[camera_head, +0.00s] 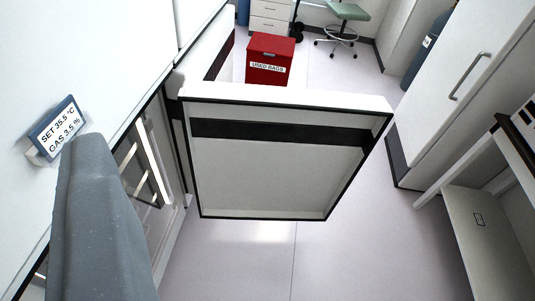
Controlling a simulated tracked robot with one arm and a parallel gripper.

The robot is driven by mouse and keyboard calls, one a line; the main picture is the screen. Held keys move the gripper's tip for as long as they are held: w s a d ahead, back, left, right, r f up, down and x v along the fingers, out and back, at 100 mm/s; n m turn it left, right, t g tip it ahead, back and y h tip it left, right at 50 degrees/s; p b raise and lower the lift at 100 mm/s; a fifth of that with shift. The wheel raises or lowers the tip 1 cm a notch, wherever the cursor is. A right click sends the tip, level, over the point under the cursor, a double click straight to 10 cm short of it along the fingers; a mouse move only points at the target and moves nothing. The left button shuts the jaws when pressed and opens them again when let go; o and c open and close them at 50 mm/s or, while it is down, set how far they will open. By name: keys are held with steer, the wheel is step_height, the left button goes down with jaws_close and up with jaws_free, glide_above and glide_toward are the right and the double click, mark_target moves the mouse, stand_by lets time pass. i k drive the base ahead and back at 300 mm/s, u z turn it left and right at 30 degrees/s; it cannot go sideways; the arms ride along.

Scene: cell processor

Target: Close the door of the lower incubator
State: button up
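The lower incubator's door (270,175) stands wide open, sticking out into the aisle from its hinge side at the far end of the opening. Its white inner face with a dark band faces me. The lower incubator (150,165) is on the left, and part of its lit inside with shelves shows. A large grey piece (100,225), which looks like part of my gripper, fills the lower left and hides part of the opening. It is apart from the door in the picture. Its fingertips cannot be made out.
A display reading "SET 35.5 °C GAS 3.5 %" (58,130) is on the left. A red "USED BAGS" bin (270,60) stands behind the door. A white cabinet (455,95) and a bench (490,235) line the right. The floor (320,260) before the door is clear.

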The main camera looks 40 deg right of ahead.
mark_target(256, 152)
steer(key=k, duration=1.65)
steer(key=z, duration=1.3)
steer(key=i, duration=5.15)
steer(key=z, duration=0.05)
